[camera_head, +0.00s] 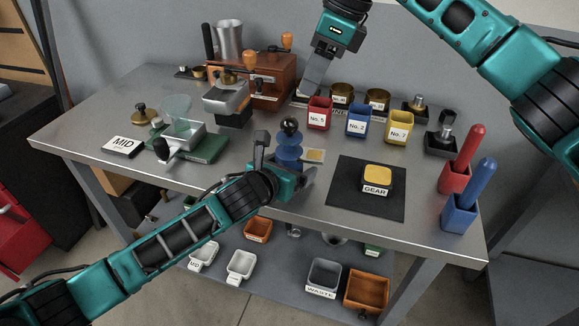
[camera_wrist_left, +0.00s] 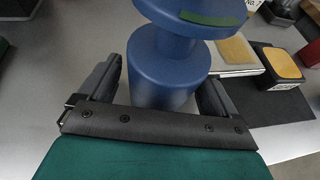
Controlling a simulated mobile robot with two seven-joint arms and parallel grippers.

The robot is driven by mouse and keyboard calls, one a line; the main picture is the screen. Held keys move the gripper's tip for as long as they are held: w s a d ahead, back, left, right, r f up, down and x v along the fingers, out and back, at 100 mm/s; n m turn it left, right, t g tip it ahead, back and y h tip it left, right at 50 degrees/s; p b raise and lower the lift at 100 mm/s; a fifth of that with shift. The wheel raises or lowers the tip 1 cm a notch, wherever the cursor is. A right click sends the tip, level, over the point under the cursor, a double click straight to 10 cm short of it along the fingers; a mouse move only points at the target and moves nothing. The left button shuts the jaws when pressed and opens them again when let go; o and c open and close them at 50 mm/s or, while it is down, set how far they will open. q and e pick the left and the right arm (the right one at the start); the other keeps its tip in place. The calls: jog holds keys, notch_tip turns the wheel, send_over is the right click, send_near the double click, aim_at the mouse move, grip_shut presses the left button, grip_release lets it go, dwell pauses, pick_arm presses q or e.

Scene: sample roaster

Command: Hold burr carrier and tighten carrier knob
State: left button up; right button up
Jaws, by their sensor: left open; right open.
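The burr carrier appears to be the blue stepped piece (camera_head: 289,152), standing upright near the table's front edge. A black ball knob (camera_head: 290,126) tops it. My left gripper (camera_head: 283,170) is low at the carrier, open. In the left wrist view its fingers (camera_wrist_left: 160,92) stand on either side of the carrier's lower blue cylinder (camera_wrist_left: 165,72), with gaps visible beside it. The knob is out of that view. My right gripper (camera_head: 308,90) points down at the back of the table, open and away from the carrier, near the red No. 5 cup (camera_head: 319,114).
A black mat (camera_head: 345,200) with a yellow-topped GEAR block (camera_head: 376,178) lies right of the carrier. A small tan-topped plate (camera_head: 315,156) lies close beside it. Blue (camera_head: 356,122) and yellow (camera_head: 398,127) cups stand behind. A green-based scale (camera_head: 205,148) is at left.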

pick_arm(q)
jog(key=shift+r, duration=0.1)
dwell(0.4)
jog(key=shift+r+p, duration=0.2)
jog(key=shift+p, duration=0.45)
jog(key=c, duration=1.2)
jog(key=shift+c, duration=0.2)
